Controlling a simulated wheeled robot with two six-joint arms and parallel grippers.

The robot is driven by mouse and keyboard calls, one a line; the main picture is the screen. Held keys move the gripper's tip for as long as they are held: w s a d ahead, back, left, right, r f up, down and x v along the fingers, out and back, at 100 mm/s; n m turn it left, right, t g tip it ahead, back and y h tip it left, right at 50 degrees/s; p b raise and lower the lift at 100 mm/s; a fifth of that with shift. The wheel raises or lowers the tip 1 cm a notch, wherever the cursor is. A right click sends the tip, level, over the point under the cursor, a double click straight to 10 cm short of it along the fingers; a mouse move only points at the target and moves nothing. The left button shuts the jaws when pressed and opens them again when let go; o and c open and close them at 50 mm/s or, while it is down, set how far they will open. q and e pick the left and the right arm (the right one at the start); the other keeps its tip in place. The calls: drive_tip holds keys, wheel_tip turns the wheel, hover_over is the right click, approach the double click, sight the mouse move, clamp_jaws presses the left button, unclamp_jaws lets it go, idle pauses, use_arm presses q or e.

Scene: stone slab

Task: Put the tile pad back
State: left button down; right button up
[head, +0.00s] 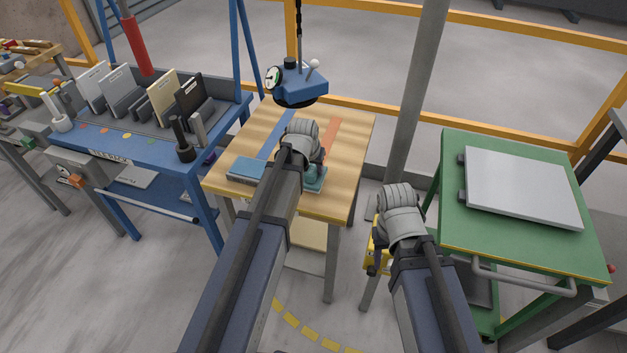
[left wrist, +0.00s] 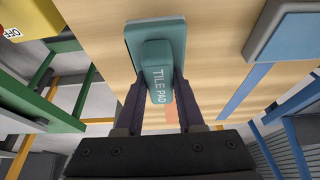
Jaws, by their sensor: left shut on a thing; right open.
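The teal tile pad (left wrist: 158,45), with TILE PAD lettered on its handle, is between the fingers of my left gripper (left wrist: 160,95). The gripper is shut on the handle. In the head view the tile pad (head: 315,184) shows partly behind my left wrist, at the wooden table (head: 345,190). I cannot tell whether it touches the tabletop. My right gripper (head: 399,197) is between the table and the green cart, holding nothing that I can see; its fingers are mostly hidden by its wrist.
A blue-grey block (head: 246,169) lies on the table's left side. Blue (head: 276,136) and orange (head: 331,138) strips mark the top. A blue lifter (head: 301,92) hangs above the back edge. A blue rack bench (head: 150,150) stands left; the green cart (head: 455,160) bears a grey slab (head: 520,187).

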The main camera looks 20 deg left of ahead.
use_arm(q)
drive_tip(key=shift+f+b, duration=1.75)
drive_tip(key=shift+f, duration=0.1)
drive_tip(key=shift+f, duration=0.15)
drive_tip(key=c, duration=0.5)
unclamp_jaws()
drive_tip(key=shift+r, duration=0.2)
drive_tip(key=p+v, duration=1.1)
drive_tip(key=v, duration=0.1)
drive_tip(key=s+d+m+g, duration=0.1)
drive_tip(key=s+d, duration=0.3)
drive_tip(key=s, duration=0.2)
drive_tip(key=s+d+f+m+g+y, duration=0.1)
drive_tip(key=s+d+g, duration=0.1)
drive_tip(key=s+d, duration=0.3)
drive_tip(key=s+d+m+g, duration=0.1)
drive_tip(key=s+d, duration=0.3)
drive_tip(key=s, duration=0.4)
drive_tip(key=shift+s+d+f+g+y, duration=0.25)
drive_tip(key=shift+g+y, duration=0.05)
drive_tip(key=shift+g, duration=0.2)
